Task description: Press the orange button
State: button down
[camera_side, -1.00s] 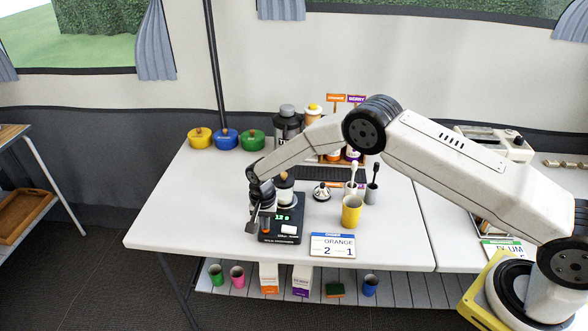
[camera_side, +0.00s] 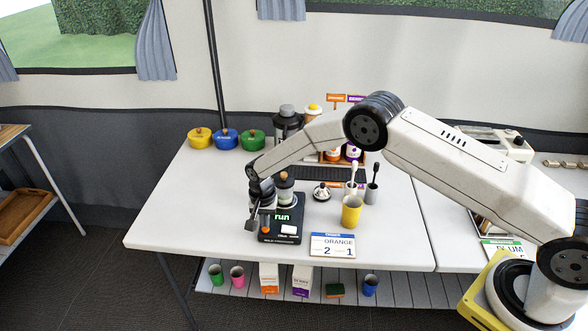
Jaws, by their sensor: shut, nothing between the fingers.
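A black countertop machine (camera_side: 283,239) stands on the white table, with a green display reading "run" (camera_side: 282,217). The orange button (camera_side: 266,229) shows small at the left of its front panel, below the display, and a white button (camera_side: 289,230) sits to its right. My gripper (camera_side: 251,224) points down at the machine's left front, just left of the orange button. Its fingers are shut and empty. I cannot tell whether a fingertip touches the machine.
Yellow, blue and green pots (camera_side: 226,140) line the back left. The table's left front is clear.

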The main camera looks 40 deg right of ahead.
jog(key=shift+r, duration=0.35)
notch_tip(320, 180, up, 10)
dwell(6.6)
